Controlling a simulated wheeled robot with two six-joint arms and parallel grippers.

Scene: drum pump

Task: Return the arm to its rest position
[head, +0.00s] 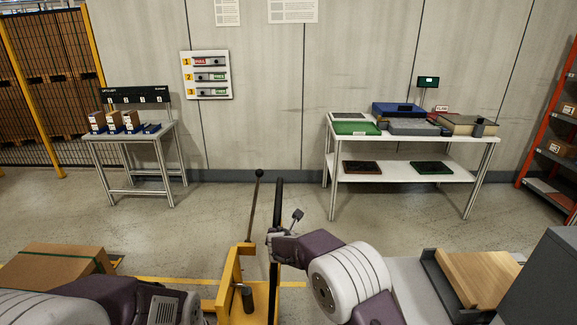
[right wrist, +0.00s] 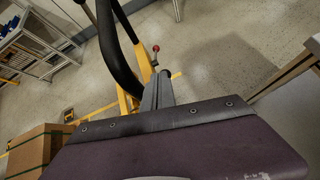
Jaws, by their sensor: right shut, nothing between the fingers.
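My right arm reaches in from the right in the head view, with its gripper (head: 297,216) raised beside a black upright bar (head: 277,215). In the right wrist view the gripper's grey fingers (right wrist: 158,92) are together and empty. A yellow stand (head: 232,275) is just left of the gripper, with a thin lever (head: 254,208) topped by a dark knob.
A cardboard box (head: 58,261) is at lower left, and a tray with a wooden block (head: 475,277) at lower right. A small table (head: 127,135) and a two-level bench (head: 403,174) stand by the wall. Open floor lies between them.

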